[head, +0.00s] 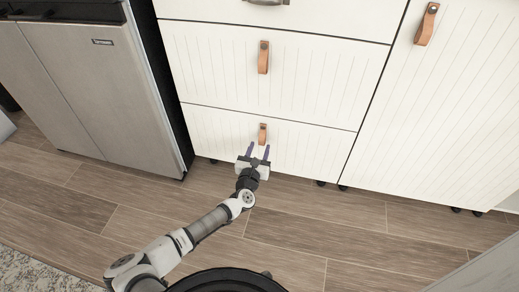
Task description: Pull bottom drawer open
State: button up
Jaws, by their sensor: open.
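The bottom drawer (310,144) is a cream, grooved front low in the cabinet, and it looks closed, flush with the fronts around it. Its handle (263,130) is a tan leather loop at the middle of the upper part of the front. Nothing is held between the fingers.
The drawer above (320,85) is closed and has its own leather handle (264,57). A cabinet door (450,110) is at the right. A steel appliance (105,90) stands at the left. The wood floor (300,225) before the drawer is clear apart from my arm.

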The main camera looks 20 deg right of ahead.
jog(key=shift+w+d, duration=0.3)
jog(key=shift+w, duration=0.15)
grip_shut()
